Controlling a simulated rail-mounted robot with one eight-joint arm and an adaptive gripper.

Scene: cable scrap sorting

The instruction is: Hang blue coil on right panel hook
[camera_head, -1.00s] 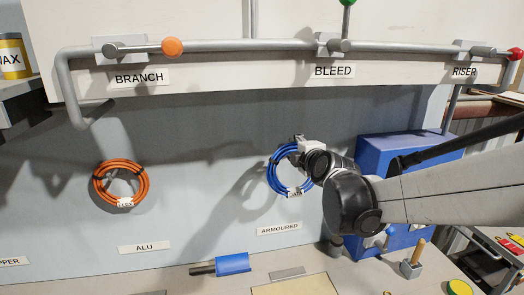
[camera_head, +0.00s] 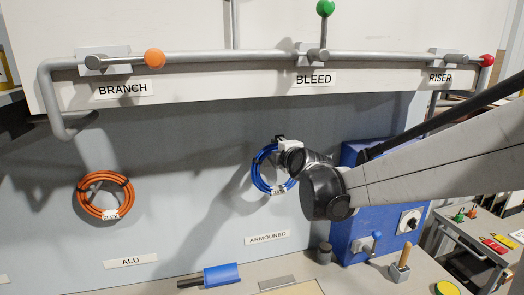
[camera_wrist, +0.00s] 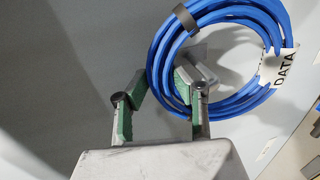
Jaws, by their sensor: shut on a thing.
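The blue coil (camera_head: 260,176) is a ring of blue cable with dark ties and a white tag, and it stands upright in front of the grey panel (camera_head: 200,150) above the ARMOURED label (camera_head: 267,238). In the wrist view the coil (camera_wrist: 222,15) shows a tag reading DATA. My gripper (camera_head: 283,146) is at the coil's upper right. In the wrist view its green-padded fingers (camera_wrist: 160,95) are shut on the coil's near side. A grey block-like piece shows behind the ring in the wrist view; whether the coil rests on a hook is hidden.
An orange coil (camera_head: 82,207) hangs on the panel above the ALU label (camera_head: 131,261). A grey pipe (camera_head: 225,57) with valve handles runs above. A blue box (camera_head: 362,225) stands right of my gripper. A blue-handled tool (camera_head: 221,275) lies on the bench below.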

